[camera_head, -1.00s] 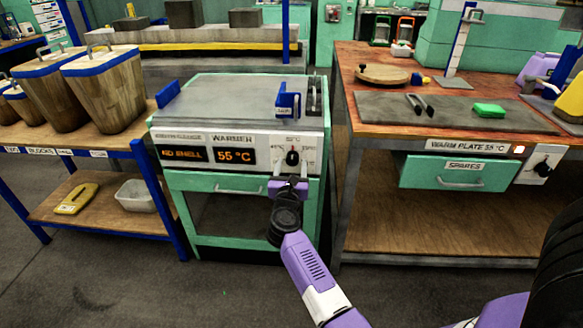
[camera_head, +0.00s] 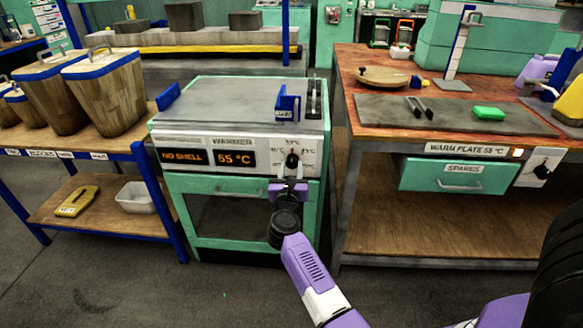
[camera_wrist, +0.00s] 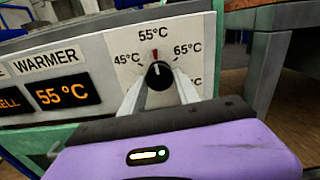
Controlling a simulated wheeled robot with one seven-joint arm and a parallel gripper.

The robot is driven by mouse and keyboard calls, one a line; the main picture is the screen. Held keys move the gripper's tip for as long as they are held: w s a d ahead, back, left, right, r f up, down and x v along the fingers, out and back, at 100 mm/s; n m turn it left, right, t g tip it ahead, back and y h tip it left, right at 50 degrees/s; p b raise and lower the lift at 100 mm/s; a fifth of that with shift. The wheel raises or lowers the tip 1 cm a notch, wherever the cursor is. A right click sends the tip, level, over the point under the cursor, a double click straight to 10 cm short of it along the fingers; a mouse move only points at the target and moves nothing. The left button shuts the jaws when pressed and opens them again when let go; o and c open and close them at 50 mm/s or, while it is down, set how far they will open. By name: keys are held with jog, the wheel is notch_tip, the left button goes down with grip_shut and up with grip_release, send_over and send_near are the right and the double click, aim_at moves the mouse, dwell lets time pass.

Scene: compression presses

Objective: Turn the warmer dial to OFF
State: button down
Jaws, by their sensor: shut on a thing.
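The warmer (camera_head: 240,150) is a mint-green cabinet with a grey top and a white front panel. Its display (camera_head: 235,158) reads 55 °C, beside a display reading NO SHELL. The black warmer dial (camera_wrist: 159,75) sits on the panel's right side, and its red mark points up at 55 °C. Labels for 45 °C and 65 °C show on either side; the lower labels are partly hidden by my gripper. My gripper (camera_wrist: 160,90) is shut on the dial, with one pale finger at each side. In the head view the dial (camera_head: 292,160) shows just above my gripper.
A blue bracket (camera_head: 288,106) and a dark handle stand on the warmer's top. A blue-framed shelf (camera_head: 110,150) with wooden bins stands to the left.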

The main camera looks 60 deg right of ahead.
jog(key=n+p, duration=0.4)
jog(key=n, duration=0.1)
jog(key=shift+r, duration=0.2)
jog(key=n+p, duration=0.4)
jog(key=n, duration=0.2)
jog(key=shift+p, duration=0.3)
jog(key=n+p, duration=0.3)
jog(key=n, duration=0.3)
jog(key=shift+n, duration=0.3)
jog(key=n+p, duration=0.2)
jog(key=n, duration=0.3)
jog(key=shift+f+n, duration=0.1)
jog(key=shift+n, duration=0.2)
jog(key=shift+p, duration=0.3)
jog(key=c, duration=0.9)
grip_release()
jog(key=shift+s, duration=0.1)
